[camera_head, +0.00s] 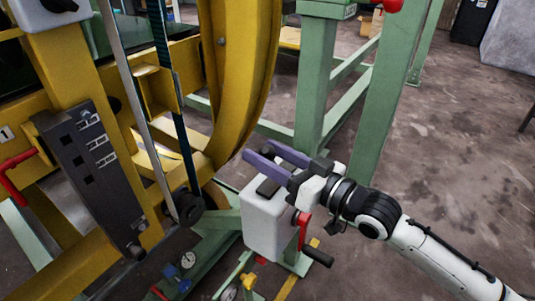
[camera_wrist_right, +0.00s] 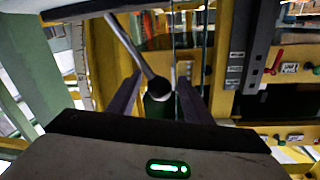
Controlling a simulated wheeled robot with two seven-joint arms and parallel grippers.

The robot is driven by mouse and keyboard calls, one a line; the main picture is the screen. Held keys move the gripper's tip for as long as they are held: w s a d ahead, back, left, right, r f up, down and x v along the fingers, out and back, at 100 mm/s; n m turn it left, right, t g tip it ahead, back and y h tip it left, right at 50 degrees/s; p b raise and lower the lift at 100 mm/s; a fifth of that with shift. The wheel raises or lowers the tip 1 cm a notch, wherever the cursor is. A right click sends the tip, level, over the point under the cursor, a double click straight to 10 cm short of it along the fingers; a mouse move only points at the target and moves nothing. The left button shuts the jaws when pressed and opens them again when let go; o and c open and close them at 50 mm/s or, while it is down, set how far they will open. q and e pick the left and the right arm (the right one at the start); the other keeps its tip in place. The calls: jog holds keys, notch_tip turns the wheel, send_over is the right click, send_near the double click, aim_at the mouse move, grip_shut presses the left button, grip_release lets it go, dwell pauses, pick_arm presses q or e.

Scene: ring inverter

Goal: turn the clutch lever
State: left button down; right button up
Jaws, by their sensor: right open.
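I cannot tell for sure which handle is the clutch lever. A red lever (camera_head: 303,230) with a black grip (camera_head: 318,256) sits at the side of a white box, just below my right gripper. My right gripper (camera_head: 264,160) is open, with its two purple fingers apart above the box and pointing left. It holds nothing that I can see. In the right wrist view, a grey rod (camera_wrist_right: 134,48) with a dark round end (camera_wrist_right: 158,89) appears between the fingers; its distance is unclear. My left gripper is out of view.
The white box (camera_head: 266,222) is close under the right fingers. The yellow machine frame (camera_head: 235,80) stands to their left, with a dark panel (camera_head: 90,165) and a red handle (camera_head: 18,174). Green posts (camera_head: 378,110) stand behind.

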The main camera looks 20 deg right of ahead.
jog(key=shift+c, duration=0.3)
grip_shut()
